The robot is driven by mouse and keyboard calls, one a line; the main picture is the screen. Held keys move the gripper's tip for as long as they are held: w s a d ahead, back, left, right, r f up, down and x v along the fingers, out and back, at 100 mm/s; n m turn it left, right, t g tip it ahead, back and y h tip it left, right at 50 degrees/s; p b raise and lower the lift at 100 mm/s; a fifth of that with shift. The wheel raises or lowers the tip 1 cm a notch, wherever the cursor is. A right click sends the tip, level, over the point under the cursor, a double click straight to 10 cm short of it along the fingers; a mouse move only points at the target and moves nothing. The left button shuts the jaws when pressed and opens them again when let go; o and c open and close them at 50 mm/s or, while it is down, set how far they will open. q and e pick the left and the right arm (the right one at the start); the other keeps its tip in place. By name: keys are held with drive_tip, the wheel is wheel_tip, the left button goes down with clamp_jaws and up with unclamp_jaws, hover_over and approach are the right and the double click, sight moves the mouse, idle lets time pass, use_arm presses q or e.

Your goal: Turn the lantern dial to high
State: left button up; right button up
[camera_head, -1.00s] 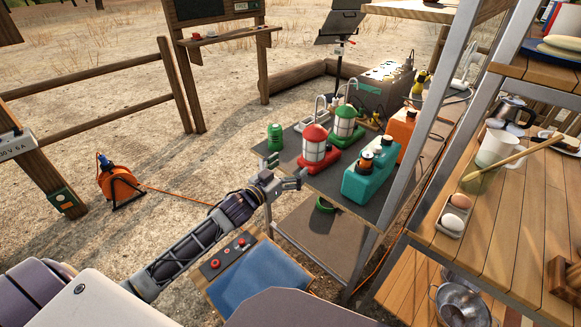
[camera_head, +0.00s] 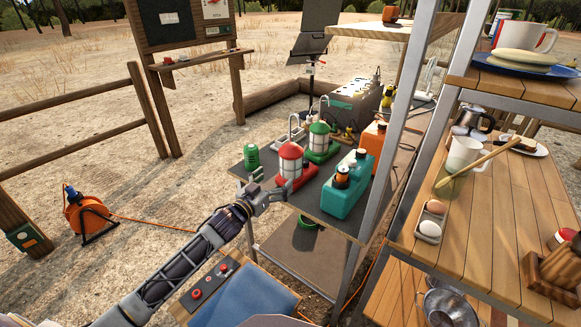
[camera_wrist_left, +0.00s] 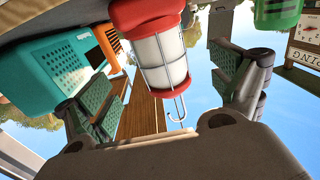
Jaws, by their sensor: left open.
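A red lantern (camera_head: 291,160) with a pale ribbed globe and a wire hook stands upright on the dark tabletop (camera_head: 345,225). A similar green lantern (camera_head: 319,142) stands just behind it to the right. My left gripper (camera_head: 268,188) is open and empty at the table's near left edge, close to the red lantern's base. In the left wrist view, which is upside down, the red lantern (camera_wrist_left: 162,52) shows between the two spread fingers, with no contact visible. I cannot make out a dial or its setting. My right gripper is not in view.
A metal shelf post (camera_head: 392,150) rises at the right.

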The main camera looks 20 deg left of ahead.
sight(285, 171)
use_arm(q)
drive_tip(key=shift+x, duration=0.9)
drive_tip(key=shift+b+x, duration=0.3)
drive_tip(key=shift+x, duration=0.85)
drive_tip(key=shift+w+d, duration=0.15)
drive_tip(key=shift+w, duration=0.4)
drive_tip(key=shift+x, duration=0.8)
drive_tip(key=shift+b+x, duration=0.4)
drive_tip(key=shift+x, duration=0.5)
drive_tip(key=shift+w+d, duration=0.15)
drive_tip(key=shift+w, duration=0.4)
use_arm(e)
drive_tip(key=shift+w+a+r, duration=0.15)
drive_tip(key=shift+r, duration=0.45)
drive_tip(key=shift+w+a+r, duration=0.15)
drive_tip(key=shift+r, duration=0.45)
use_arm(q)
drive_tip(key=shift+c, duration=0.3)
